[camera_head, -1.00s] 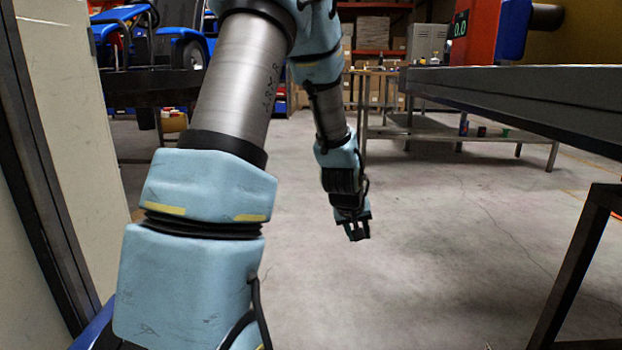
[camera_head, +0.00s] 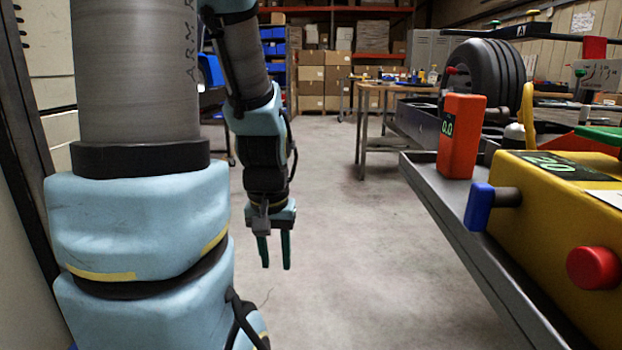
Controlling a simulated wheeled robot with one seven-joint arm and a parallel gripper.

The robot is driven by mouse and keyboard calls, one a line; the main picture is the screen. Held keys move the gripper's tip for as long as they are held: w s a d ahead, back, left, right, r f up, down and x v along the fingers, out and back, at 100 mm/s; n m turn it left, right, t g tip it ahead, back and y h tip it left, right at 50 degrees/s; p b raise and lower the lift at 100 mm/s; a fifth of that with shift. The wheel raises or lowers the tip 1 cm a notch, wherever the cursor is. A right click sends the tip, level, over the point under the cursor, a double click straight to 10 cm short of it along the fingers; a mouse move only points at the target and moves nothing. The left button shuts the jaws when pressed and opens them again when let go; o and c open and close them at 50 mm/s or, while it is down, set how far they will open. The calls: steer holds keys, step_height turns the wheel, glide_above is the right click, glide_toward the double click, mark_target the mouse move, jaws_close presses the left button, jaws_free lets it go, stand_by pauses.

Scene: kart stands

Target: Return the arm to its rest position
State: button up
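My gripper (camera_head: 275,252) hangs at the end of my light blue and grey arm, left of the middle of the picture. It points down over the bare concrete floor. Its two dark fingers are apart, with a clear gap between them and nothing in it. The arm's upper link stands large at the left, and the forearm hangs down beside it. The gripper is to the left of the workbench and touches nothing.
A wooden table (camera_head: 372,115) and shelved boxes stand behind. The middle floor is clear.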

step_height(320, 180, up, 29)
steer(key=p, duration=2.6)
steer(key=shift+p, duration=0.35)
steer(key=shift+s, duration=0.1)
